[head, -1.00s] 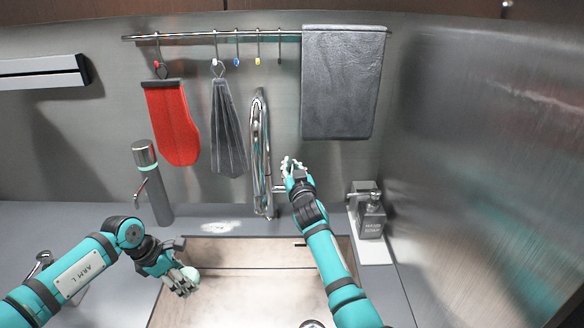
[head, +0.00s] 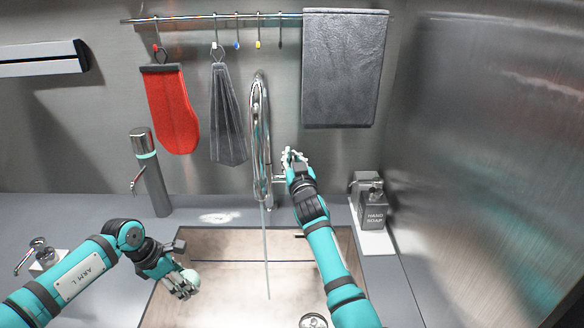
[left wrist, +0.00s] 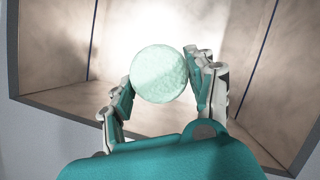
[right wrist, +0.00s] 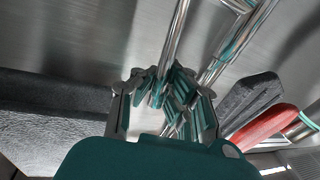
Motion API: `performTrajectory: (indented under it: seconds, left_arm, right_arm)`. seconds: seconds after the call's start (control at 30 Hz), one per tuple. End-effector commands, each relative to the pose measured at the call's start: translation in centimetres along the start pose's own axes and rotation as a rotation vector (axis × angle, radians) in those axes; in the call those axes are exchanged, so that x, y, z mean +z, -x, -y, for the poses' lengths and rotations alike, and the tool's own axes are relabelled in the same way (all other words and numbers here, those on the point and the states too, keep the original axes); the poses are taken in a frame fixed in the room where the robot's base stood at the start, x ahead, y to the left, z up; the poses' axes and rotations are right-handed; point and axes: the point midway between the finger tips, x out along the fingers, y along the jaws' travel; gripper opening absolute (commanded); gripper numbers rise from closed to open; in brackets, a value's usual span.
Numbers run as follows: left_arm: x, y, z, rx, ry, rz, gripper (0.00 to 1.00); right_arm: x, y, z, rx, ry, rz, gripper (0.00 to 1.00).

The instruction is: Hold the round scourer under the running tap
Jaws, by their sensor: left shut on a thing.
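The round scourer (head: 191,278) is a pale mint-green disc. My left gripper (left wrist: 165,78) is shut on it, with a finger on each side, over the left part of the sink. The chrome tap (head: 258,130) stands behind the sink, and a thin stream of water (head: 266,250) falls from it into the basin. The scourer is left of the stream and apart from it. My right gripper (head: 291,160) is at the tap's right side, by its lever. In the right wrist view its fingers (right wrist: 168,95) surround chrome parts; whether they grip is unclear.
The sink basin (head: 225,250) is open between the arms. A soap dispenser (head: 373,210) stands on a white tray at right. A grey cylindrical dispenser (head: 152,175) stands at left. A red mitt (head: 172,110), grey cloth (head: 228,120) and grey towel (head: 345,70) hang behind.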

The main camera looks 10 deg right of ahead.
Motion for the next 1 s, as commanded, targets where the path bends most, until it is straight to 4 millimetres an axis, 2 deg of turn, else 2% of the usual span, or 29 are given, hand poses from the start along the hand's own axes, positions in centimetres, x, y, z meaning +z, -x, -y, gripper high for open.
performTrajectory:
  seconds: [0.03, 0.1, 0.3, 0.73, 1.0]
  left_arm:
    - [-0.7, -1.7, 0.0, 0.0, 0.0, 0.0, 0.21]
    - [-1.2, -2.8, 0.0, 0.001, 0.0, 0.0, 0.21]
    - [-2.0, -4.8, 0.0, 0.001, 0.0, 0.001, 0.21]
    - [-2.0, -5.0, 0.0, 0.001, 0.0, 0.001, 0.21]
    - [-2.0, -5.0, 0.0, 0.001, 0.0, 0.0, 0.21]
  right_arm:
    - [1.1, 0.2, -0.1, 0.004, 0.006, -0.018, 0.0]
    - [1.1, 0.3, 0.0, 0.005, 0.012, -0.045, 0.0]
    - [1.0, 0.9, 0.1, 0.008, 0.024, -0.108, 0.0]
    - [0.6, 1.0, 0.0, 0.01, 0.029, -0.123, 0.0]
    - [0.5, 1.0, 0.1, 0.009, 0.027, -0.125, 0.35]
